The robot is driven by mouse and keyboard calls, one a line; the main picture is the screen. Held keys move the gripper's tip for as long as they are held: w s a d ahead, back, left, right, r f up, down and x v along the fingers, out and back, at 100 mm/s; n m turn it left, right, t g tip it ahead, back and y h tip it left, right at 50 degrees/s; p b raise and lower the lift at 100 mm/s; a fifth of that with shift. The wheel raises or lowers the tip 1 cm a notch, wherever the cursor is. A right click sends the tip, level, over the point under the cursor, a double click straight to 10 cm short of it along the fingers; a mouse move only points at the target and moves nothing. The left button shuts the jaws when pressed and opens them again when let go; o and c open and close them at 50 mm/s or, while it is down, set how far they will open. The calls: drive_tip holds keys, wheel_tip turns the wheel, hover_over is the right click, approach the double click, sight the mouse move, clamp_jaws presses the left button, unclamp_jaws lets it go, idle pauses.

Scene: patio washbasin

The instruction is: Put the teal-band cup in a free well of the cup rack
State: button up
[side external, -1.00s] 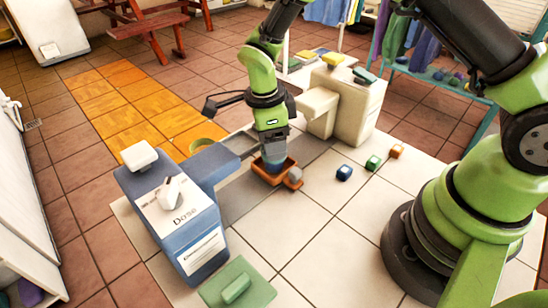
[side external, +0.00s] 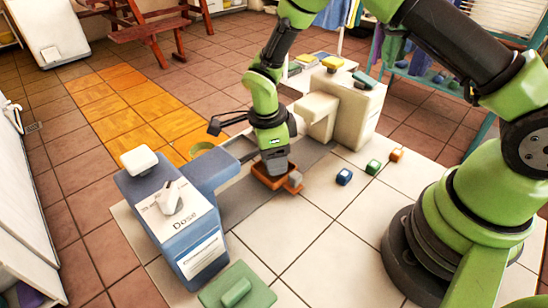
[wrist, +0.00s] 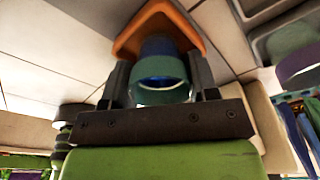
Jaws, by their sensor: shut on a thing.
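The teal-band cup (wrist: 160,72) is blue with a teal ring and sits between the two dark fingers of my gripper (wrist: 160,80) in the wrist view. My gripper is shut on it. In the side view my gripper (side external: 274,168) points down into a small orange open-topped holder (side external: 262,181), and the cup is hidden there. The orange holder (wrist: 130,42) also shows just beyond the cup in the wrist view. I cannot make out its wells, or whether the cup touches its floor.
A blue dispenser (side external: 203,255) stands left of the orange holder. A cream machine (side external: 355,112) stands behind it to the right. A small grey block (side external: 294,180) is against the holder's right side.

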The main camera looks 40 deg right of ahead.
drive_tip(key=w+r+n+t, duration=0.1)
drive_tip(key=w+r+n, duration=0.4)
drive_tip(key=r+n, duration=0.4)
drive_tip(key=w+n+t+y, duration=0.1)
drive_tip(key=w+n, duration=0.5)
drive_tip(key=n, duration=0.7)
drive_tip(key=shift+n, duration=0.3)
wheel_tip(320, 180, down, 10)
drive_tip(key=shift+r, duration=0.15)
drive_tip(key=o, duration=1)
drive_tip(key=shift+c, duration=0.2)
